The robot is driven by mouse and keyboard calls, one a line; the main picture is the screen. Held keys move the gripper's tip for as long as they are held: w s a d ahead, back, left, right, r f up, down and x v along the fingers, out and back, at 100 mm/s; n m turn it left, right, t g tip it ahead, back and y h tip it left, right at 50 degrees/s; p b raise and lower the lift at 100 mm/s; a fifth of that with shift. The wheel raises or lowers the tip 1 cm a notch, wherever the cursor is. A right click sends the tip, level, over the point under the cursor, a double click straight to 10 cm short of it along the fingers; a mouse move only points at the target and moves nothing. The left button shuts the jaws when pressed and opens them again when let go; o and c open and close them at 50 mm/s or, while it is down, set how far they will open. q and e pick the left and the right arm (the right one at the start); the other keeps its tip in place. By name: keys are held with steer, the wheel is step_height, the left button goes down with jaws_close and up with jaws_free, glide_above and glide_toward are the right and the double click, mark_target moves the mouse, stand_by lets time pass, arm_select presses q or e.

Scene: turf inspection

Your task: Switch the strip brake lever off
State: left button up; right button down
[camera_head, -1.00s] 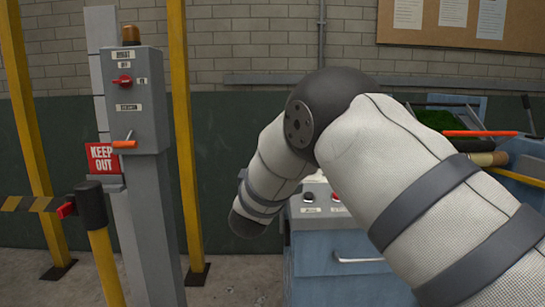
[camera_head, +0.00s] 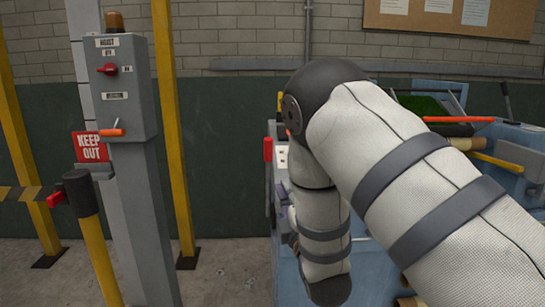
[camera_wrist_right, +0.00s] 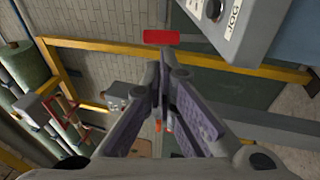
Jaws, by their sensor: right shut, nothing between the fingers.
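A red bar-shaped handle (camera_head: 268,149) shows at the left side of the blue machine (camera_head: 345,285) in the head view. It also shows as a red bar (camera_wrist_right: 175,37) beyond the fingertips in the right wrist view. I cannot read a label on it. My right gripper (camera_wrist_right: 165,80) is shut and empty, apart from the red bar. In the head view, my right arm hides much of the machine's panel and only a little of the gripper (camera_head: 284,207) shows. My left gripper is not in view.
A grey post box (camera_head: 127,80) marked HOIST carries a red switch (camera_head: 107,69) and an orange lever (camera_head: 112,132). Floor between post and machine is clear.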

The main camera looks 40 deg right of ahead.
mark_target(269, 153)
steer(key=shift+s+a+f+y, duration=0.2)
steer(key=shift+s+f+y, duration=0.1)
steer(key=shift+s+y, duration=0.15)
steer(key=b+x, duration=0.1)
steer(key=x, duration=1.1)
steer(key=shift+w+d+r, duration=0.1)
steer(key=shift+w+d, duration=0.05)
steer(key=shift+w, duration=0.2)
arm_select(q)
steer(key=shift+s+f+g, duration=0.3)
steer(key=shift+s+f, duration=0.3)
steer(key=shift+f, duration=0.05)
arm_select(e)
steer(key=shift+w+d+r, duration=0.15)
steer(key=shift+w+r, duration=0.1)
steer(key=shift+w, duration=0.3)
